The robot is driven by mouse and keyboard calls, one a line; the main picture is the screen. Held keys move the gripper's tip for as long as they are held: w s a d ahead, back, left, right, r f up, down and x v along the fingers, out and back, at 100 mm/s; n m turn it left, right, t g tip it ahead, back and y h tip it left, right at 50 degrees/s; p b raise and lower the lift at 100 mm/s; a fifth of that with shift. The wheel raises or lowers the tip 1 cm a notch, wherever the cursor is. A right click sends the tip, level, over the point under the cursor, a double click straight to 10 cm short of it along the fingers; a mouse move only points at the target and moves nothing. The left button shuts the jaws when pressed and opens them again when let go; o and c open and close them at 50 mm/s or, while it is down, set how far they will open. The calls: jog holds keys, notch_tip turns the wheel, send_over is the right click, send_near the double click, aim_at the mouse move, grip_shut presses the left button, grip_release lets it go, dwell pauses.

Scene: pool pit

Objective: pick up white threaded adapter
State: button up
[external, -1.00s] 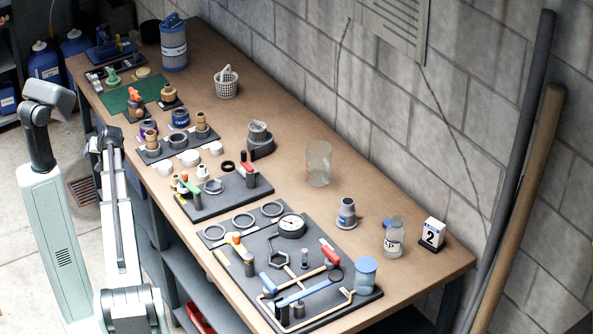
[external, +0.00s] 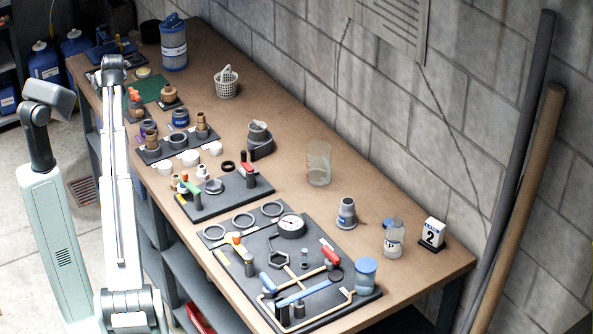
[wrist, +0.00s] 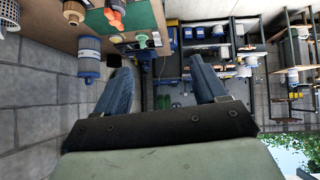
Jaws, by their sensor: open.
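Several small white fittings lie on the bench in the external view. One is a small stepped white fitting (external: 202,172) by the dark middle tray; plain white rings (external: 192,157) lie behind it. I cannot tell for sure which is the white threaded adapter, as threads are too small to see. None of these shows clearly in the wrist view. My gripper (wrist: 160,64) is open and empty in the wrist view, its two blue-grey fingers wide apart. It points past the bench end towards the floor and shelves. The gripper is not clearly visible in the external view.
The wooden bench (external: 300,105) runs along a block wall. A blue-and-white canister (external: 173,45) stands at its far end and shows in the wrist view (wrist: 89,60). A white basket (external: 227,84), clear beaker (external: 318,163) and tool tray (external: 215,232) stand on it.

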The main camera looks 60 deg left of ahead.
jog(key=w+d+f+h, duration=0.5)
jog(key=w+d+f, duration=0.3)
jog(key=w+d, duration=0.45)
jog(key=g+h, duration=0.1)
jog(key=h, duration=0.3)
send_over(202, 166)
notch_tip(202, 166, down, 6)
jog(key=shift+m, duration=0.3)
jog(key=shift+f, duration=6.5)
jog(key=shift+c, duration=0.3)
jog(key=c, duration=1.1)
